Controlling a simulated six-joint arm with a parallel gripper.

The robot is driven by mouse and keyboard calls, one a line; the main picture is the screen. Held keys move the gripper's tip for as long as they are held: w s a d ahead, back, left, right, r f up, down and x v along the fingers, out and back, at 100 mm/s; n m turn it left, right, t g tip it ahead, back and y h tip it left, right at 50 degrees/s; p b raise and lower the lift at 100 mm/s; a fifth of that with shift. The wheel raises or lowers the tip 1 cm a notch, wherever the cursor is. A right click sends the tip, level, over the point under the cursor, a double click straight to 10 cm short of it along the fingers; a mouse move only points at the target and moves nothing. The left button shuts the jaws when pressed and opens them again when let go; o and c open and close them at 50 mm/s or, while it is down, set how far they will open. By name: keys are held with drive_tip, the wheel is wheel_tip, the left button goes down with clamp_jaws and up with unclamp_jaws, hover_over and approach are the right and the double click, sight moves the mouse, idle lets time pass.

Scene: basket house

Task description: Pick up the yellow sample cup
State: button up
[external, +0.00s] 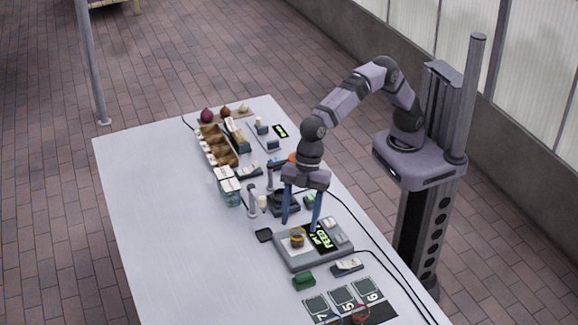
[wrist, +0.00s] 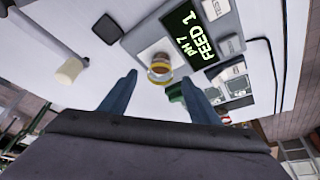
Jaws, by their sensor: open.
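The yellow sample cup (external: 297,237) is a small cup with a dark brownish top, standing on the light plate of a grey device (external: 283,253) with a green-lit display. In the wrist view the yellow cup (wrist: 160,68) shows just beyond the fingertips, near the middle. My gripper (external: 301,224) is open, pointing down, with its blue fingers above or beside the device, near the cup. In the wrist view my gripper (wrist: 161,80) has its two fingers spread to either side below the cup in the picture. Nothing is between the fingers.
A green block (external: 304,281) and labelled cards (external: 344,299) lie in front of the device. A small black square pad (external: 264,235) lies to its left. The table's left side (external: 160,220) is clear.

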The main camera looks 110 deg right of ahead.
sight(296, 243)
drive_tip(key=shift+p+x, duration=0.4)
drive_tip(key=shift+x, duration=2.05)
drive_tip(key=c, duration=1.1)
